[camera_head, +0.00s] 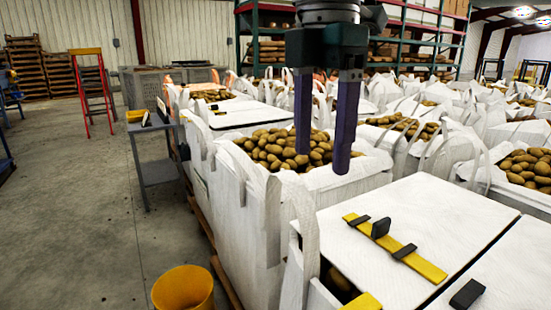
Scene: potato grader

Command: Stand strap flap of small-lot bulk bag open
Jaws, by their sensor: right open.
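My right gripper (322,160) comes down from the top of the head view. Its two long purple fingers are apart, with nothing between them. They hang in front of an open bulk bag of potatoes (268,150); I cannot tell whether they touch it. A white flap (420,225) lies flat over the nearest bag at the lower right. A yellow strap (420,262) with dark clips and an upright black tab (381,227) crosses it. A dark gap with a potato shows under its near left edge. My left gripper is not in view.
Another white panel with a black block (467,293) lies at the lower right corner. A yellow bucket (183,289) stands on the floor at lower left. A grey stand (158,170) and red ladder (92,95) stand farther back. The left floor is mostly clear.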

